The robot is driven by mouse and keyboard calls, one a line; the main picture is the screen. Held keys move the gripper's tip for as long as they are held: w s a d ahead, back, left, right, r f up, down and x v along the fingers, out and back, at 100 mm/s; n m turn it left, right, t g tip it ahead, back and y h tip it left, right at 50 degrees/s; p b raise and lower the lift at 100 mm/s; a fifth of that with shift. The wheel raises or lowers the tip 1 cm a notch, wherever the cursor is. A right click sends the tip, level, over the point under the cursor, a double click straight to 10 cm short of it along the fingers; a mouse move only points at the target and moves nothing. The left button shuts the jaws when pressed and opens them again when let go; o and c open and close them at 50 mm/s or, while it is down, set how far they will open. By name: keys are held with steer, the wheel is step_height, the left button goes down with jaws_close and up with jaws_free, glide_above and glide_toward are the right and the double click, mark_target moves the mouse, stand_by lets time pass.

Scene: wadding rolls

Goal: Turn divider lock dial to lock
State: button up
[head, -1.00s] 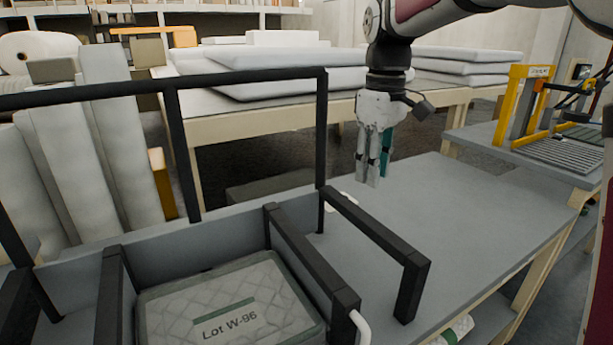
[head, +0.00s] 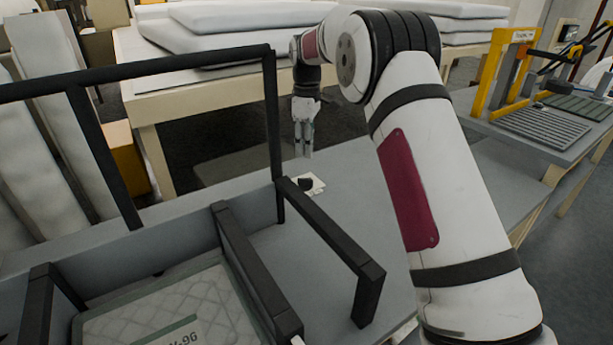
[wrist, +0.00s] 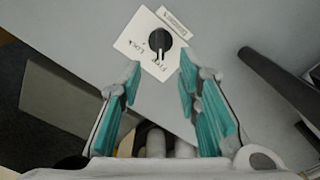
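A black round dial (wrist: 160,40) sits on a white square plate (wrist: 133,40) on the grey tabletop in the wrist view. The plate carries the words LOCK and FREE, and the dial's pale mark is at its lower side, toward FREE. In the head view the dial (head: 306,184) shows small, near the foot of the black frame. My gripper (wrist: 158,78) is open and empty in the wrist view, its teal-padded fingers apart, with the dial beyond the fingertips. In the head view my gripper (head: 304,154) hangs above the dial, apart from it.
A black frame (head: 275,120) and low black rails (head: 330,235) stand close beside the dial. A quilted pack (head: 165,310) lies in the bay at lower left. A label strip (wrist: 173,20) borders the plate.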

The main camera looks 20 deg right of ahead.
mark_target(307, 179)
step_height(307, 179, down, 11)
steer(key=shift+r+b, duration=0.15)
steer(key=shift+b, duration=0.4)
steer(key=shift+c, duration=0.2)
jaws_close()
